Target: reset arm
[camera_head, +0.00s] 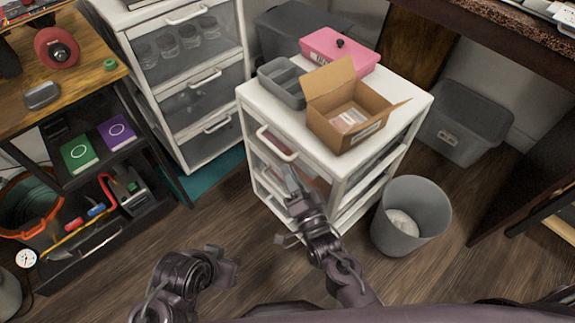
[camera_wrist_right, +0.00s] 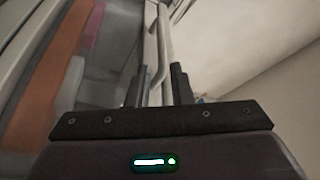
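My right gripper (camera_head: 292,182) is in front of the white drawer cart (camera_head: 390,128), just below the white handle (camera_head: 278,150) of its top drawer. In the right wrist view its two dark fingers (camera_wrist_right: 160,88) stand apart. A white bar handle (camera_wrist_right: 160,45) runs between and beyond them; I cannot tell whether they touch it. No object shows held in that gripper. My left arm is folded at the bottom left, with its gripper (camera_head: 226,266) low over the floor. Its fingers are too unclear to tell their opening.
An open cardboard box (camera_head: 345,115), a grey divided tray (camera_head: 283,83) and a pink box (camera_head: 338,50) stand on the cart. A grey bin (camera_head: 412,215) stands right of it. Another drawer unit (camera_head: 186,75) and a wooden workbench (camera_head: 85,72) are left.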

